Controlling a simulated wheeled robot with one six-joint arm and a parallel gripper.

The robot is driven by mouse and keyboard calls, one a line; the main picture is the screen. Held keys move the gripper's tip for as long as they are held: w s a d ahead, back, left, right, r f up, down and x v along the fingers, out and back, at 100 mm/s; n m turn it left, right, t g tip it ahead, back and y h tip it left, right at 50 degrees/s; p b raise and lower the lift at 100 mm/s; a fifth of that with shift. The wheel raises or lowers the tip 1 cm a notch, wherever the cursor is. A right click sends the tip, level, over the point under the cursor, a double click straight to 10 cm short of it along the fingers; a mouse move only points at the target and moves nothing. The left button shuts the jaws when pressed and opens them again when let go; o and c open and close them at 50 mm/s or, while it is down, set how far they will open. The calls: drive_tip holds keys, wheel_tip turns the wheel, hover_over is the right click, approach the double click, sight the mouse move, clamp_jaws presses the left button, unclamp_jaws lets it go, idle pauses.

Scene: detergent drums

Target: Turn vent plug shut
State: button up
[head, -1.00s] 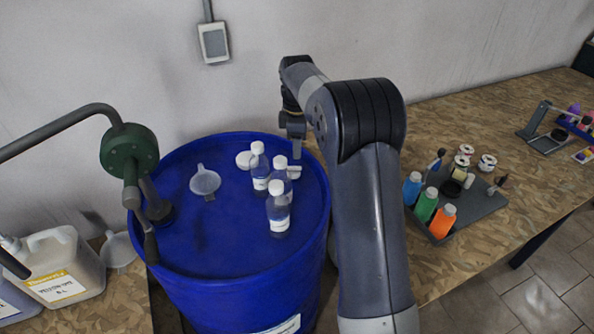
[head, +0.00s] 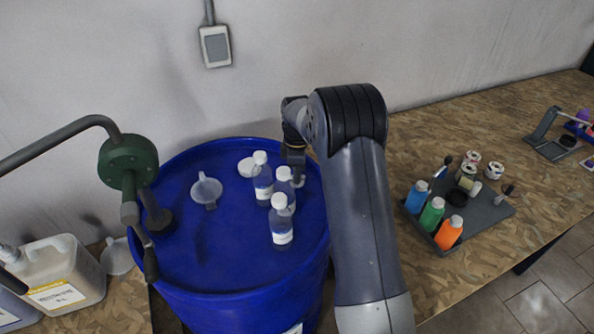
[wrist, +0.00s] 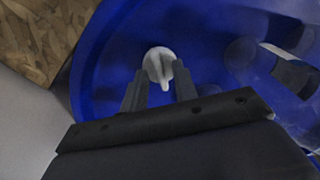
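The vent plug (wrist: 158,62) is a white round piece with a raised grip bar, set in the top of the blue drum (head: 200,245). In the wrist view it lies just ahead of and between my fingertips. My gripper (wrist: 160,78) is open, with one finger on each side of the grip bar and a gap showing. I cannot tell whether either finger touches it. In the head view my gripper (head: 297,172) is over the drum's far right part, behind the bottles, and mostly hides the plug.
Several clear bottles with white caps (head: 281,222) stand close to my gripper. A funnel (head: 206,190) and a white disc (head: 247,167) lie on the drum. A green-headed pump (head: 128,162) stands at its left. A tray (head: 470,215) with coloured bottles is on the right bench.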

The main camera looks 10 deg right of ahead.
clamp_jaws()
drive_tip(key=shift+m, duration=0.3)
drive_tip(key=m+b, duration=0.1)
drive_tip(key=m, duration=0.9)
drive_tip(key=shift+m, duration=0.4)
drive_tip(key=m, duration=1.1)
drive_tip(key=shift+r+b, duration=0.1)
drive_tip(key=shift+b, duration=0.2)
drive_tip(key=shift+m, duration=0.5)
drive_tip(key=shift+o, duration=0.4)
unclamp_jaws()
